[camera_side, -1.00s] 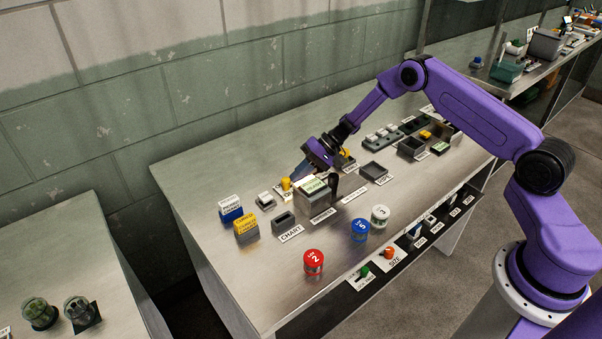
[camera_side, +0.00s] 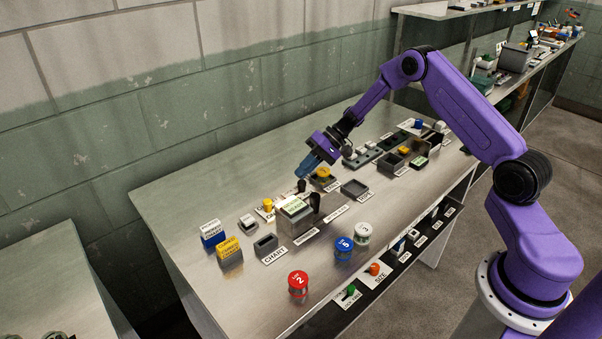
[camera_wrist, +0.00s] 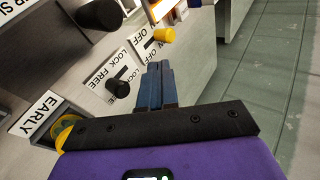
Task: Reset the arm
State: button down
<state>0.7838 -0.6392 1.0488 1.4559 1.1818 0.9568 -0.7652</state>
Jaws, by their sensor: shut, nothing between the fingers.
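My gripper (camera_side: 309,166) is in the air above the metal bench, just behind the grey machine with a green-lettered top (camera_side: 294,206). Its blue fingers are together and empty. In the wrist view the shut fingers (camera_wrist: 158,72) point toward a yellow knob (camera_wrist: 165,35) by an OFF label and a black knob (camera_wrist: 117,88) by LOCK and FREE labels. The fingers look apart from both knobs. My purple arm reaches in from the right.
Red (camera_side: 298,284), blue (camera_side: 344,248) and white (camera_side: 362,233) numbered cans stand near the front edge. Blue-white (camera_side: 213,234) and yellow (camera_side: 230,250) labelled boxes stand at left. An empty grey tray (camera_side: 354,188) is right of the machine.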

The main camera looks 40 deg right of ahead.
jog(key=s+a+r+n+g+h, duration=0.2)
jog(key=s+a+r+n+g, duration=0.15)
jog(key=s+a+r, duration=0.55)
jog(key=s+a+r+n+g+h, duration=0.25)
jog(key=s+a+n, duration=0.2)
jog(key=s, duration=0.75)
jog(key=s+d+r+n+t+h, duration=0.1)
jog(key=s+d+r+n+h, duration=0.1)
jog(key=s, duration=0.8)
jog(key=s+d+r+n+t+h, duration=0.2)
jog(key=s+d+n, duration=0.3)
jog(key=s, duration=0.5)
jog(key=shift+s+n+t+h, duration=0.15)
jog(key=shift+n+t+h, duration=0.15)
jog(key=shift+h, duration=0.05)
